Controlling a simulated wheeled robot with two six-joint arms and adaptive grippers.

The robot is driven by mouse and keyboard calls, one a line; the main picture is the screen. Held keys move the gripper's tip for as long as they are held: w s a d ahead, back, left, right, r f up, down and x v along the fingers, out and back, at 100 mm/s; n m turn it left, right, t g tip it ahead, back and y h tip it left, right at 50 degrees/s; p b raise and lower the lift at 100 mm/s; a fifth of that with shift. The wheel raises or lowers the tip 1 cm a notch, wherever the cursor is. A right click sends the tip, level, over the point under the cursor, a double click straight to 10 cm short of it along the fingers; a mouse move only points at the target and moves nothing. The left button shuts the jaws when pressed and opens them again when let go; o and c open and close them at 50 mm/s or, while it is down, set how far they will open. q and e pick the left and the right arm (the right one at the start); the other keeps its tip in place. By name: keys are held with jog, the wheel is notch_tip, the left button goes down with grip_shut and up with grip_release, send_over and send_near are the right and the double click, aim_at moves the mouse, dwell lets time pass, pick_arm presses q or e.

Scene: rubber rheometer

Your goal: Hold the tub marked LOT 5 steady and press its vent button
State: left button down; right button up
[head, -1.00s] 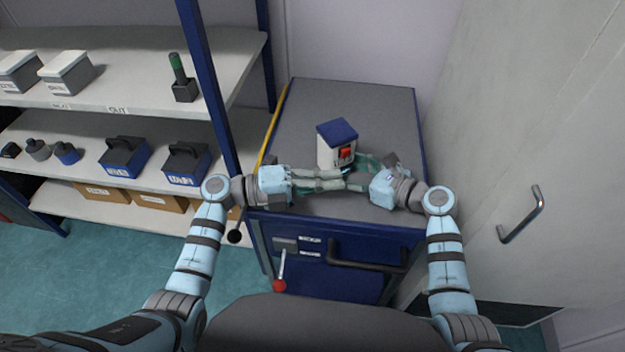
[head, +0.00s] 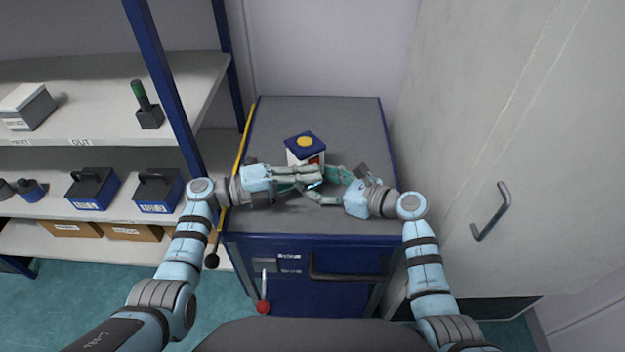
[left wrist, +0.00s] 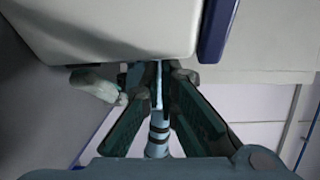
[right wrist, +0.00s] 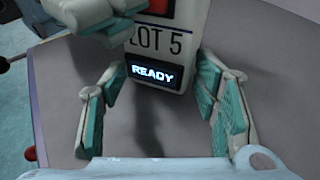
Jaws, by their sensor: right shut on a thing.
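The LOT 5 tub (right wrist: 157,40) is white; the right wrist view shows its label and a lit READY display (right wrist: 153,75). In the head view the tub (head: 293,158) stands on the grey cabinet top, with a blue lid (head: 303,137) carrying a yellow disc (head: 305,141). A red square (head: 317,160) on its front is partly covered by my left fingers. My right gripper (right wrist: 160,68) is shut on the tub, fingers at either side of its lower part. My left gripper (left wrist: 158,68) looks shut and empty, close in front of the tub; contact is unclear.
The cabinet top (head: 350,125) is clear behind and beside the tub. A red-knobbed lever (head: 263,307) and a dark handle (head: 348,275) are on the cabinet front. Shelves (head: 60,130) with blue-and-black carriers stand left; a tall pale cupboard (head: 470,130) stands right.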

pick_arm(q)
jog(key=shift+w+a, duration=0.15)
jog(key=shift+w, duration=0.05)
pick_arm(e)
jog(key=shift+f, duration=0.1)
grip_shut()
pick_arm(q)
jog(key=shift+s+f, duration=0.1)
jog(key=shift+s, duration=0.1)
jog(key=s, duration=0.1)
jog(key=s+d, duration=0.1)
jog(key=s, duration=0.1)
jog(key=shift+d, duration=0.25)
jog(key=v, duration=0.9)
jog(key=shift+s+a, duration=0.1)
jog(key=shift+a, duration=0.05)
pick_arm(e)
jog(key=c, duration=0.9)
grip_release()
jog(key=o, duration=0.5)
jog(key=shift+c, duration=0.2)
